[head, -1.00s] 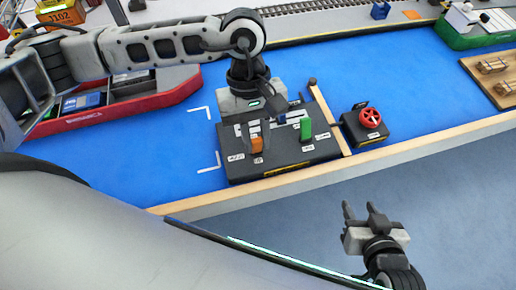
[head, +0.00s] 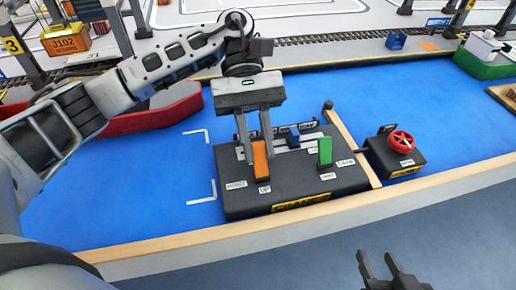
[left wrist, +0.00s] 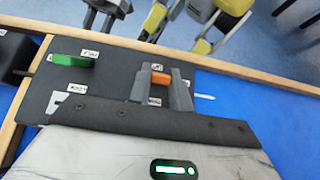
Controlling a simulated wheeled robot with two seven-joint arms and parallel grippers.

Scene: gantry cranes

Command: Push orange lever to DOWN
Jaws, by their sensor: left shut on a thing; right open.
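The orange lever (head: 260,161) stands on the left part of a black crane control box (head: 290,193). My left gripper (head: 257,148) reaches down from above with its two fingers around the lever, shut on it. In the left wrist view, the orange lever (left wrist: 160,78) shows between the grey fingers (left wrist: 160,88); the dark palm edge hides part of the box. Small white labels lie near the lever, too small to read surely. My right gripper (head: 382,272) is open and empty at the bottom edge, away from the box.
A green lever (head: 325,152) and a blue lever (head: 293,137) stand close by on the same box. A red wheel (head: 401,142) on a small black box is to the right. A wooden rail (head: 340,140) runs between the boxes. The blue mat (head: 120,205) is clear at left.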

